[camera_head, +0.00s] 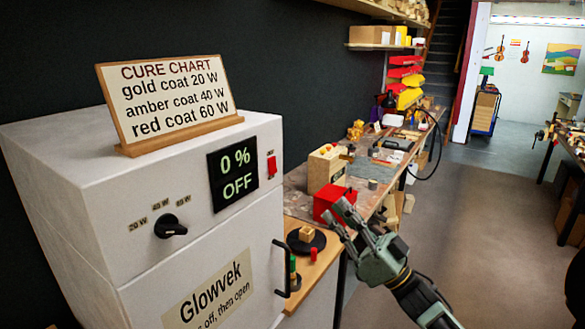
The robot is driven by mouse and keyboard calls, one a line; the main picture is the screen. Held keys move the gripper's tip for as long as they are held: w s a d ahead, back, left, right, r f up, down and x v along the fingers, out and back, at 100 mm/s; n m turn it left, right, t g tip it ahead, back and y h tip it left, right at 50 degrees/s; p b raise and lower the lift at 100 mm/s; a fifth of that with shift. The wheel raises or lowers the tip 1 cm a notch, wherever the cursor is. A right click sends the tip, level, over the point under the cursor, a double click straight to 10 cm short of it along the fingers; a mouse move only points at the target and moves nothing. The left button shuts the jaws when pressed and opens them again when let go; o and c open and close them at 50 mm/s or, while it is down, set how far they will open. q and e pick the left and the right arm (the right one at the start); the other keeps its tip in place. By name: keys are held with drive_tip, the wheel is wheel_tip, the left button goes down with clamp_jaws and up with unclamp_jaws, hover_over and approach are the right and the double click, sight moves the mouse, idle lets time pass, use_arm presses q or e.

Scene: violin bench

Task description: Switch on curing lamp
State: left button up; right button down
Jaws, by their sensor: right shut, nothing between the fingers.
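The white Glowvek curing cabinet (75,230) fills the lower left of the head view. Its display (232,173) reads 0 % and OFF. A red rocker switch (271,164) sits just right of the display. A black knob (171,226) is below left of the display, under marks for 20 W, 40 W and 60 W; I cannot tell its exact setting. A cure chart (168,98) stands on top. My right gripper (342,213) is shut and empty, in front of the workbench, right of the cabinet and apart from the switch. My left gripper is not in view.
The cabinet's black door handle (287,268) juts out on its right. A wooden workbench (300,200) runs back beside it, holding a red block (330,202), a wooden box (326,168) and tools. The grey floor (460,220) to the right is clear.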

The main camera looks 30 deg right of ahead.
sight(273, 166)
drive_tip(key=shift+s+a+r+n+y, duration=0.15)
drive_tip(key=shift+a+r+n+y, duration=0.2)
drive_tip(key=shift+r, duration=0.25)
drive_tip(key=shift+d, duration=0.1)
drive_tip(key=w+f+p+x, duration=0.1)
drive_tip(key=p+x, duration=0.5)
drive_tip(key=x, duration=0.6)
drive_tip(key=shift+w+a+f, duration=0.45)
drive_tip(key=shift+w, duration=0.25)
